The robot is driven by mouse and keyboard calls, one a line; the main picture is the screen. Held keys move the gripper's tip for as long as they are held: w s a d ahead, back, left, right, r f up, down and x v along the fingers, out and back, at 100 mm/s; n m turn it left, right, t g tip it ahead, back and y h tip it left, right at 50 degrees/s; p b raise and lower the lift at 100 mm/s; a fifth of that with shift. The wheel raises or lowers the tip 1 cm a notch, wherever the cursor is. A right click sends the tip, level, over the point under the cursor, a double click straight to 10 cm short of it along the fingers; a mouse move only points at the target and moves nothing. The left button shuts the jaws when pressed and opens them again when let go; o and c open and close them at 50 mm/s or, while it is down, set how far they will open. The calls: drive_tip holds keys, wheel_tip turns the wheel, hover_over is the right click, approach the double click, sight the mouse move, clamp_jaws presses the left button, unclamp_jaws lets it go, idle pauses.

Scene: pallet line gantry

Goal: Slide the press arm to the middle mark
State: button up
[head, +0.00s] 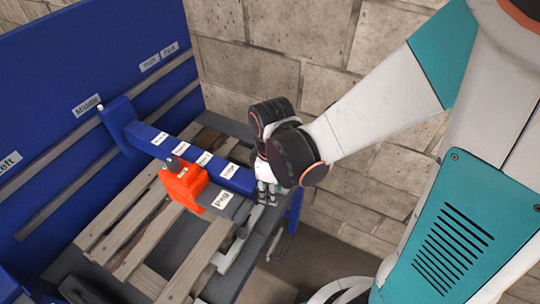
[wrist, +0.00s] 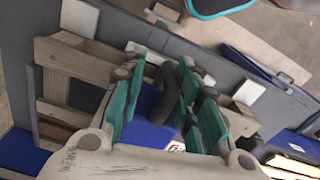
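The press arm (head: 160,141) is a blue beam with several white labels, reaching out from the blue wall panel (head: 45,65). Its root sits on the grey rail close to the "Middle" label (head: 87,105), slightly right of it. An orange block (head: 184,184) sits along the beam. My gripper (head: 267,193) is at the beam's near end. In the wrist view, my gripper's teal fingers (wrist: 158,95) stand apart on both sides of a dark curved handle (wrist: 165,85) over the blue beam. A gap shows at the left finger; contact on the right is unclear.
A wooden pallet (head: 130,225) lies beneath the beam on a dark grey deck. A "Park" plate (head: 222,200) lies near my gripper. A stone block wall (head: 250,45) stands behind.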

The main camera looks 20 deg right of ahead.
drive_tip(key=shift+s+d, duration=0.1)
drive_tip(key=shift+s, duration=0.05)
idle(0.3)
wheel_tip(320, 180, up, 12)
idle(0.6)
drive_tip(key=shift+d, duration=0.1)
idle(0.3)
drive_tip(key=s+d+f+m+t+b, duration=0.3)
drive_tip(key=d+m+t+b, duration=0.3)
drive_tip(key=m+b, duration=0.4)
drive_tip(key=shift+d+f+m+t, duration=0.25)
drive_tip(key=shift+f+m+t, duration=0.2)
drive_tip(key=shift+m+t, duration=0.15)
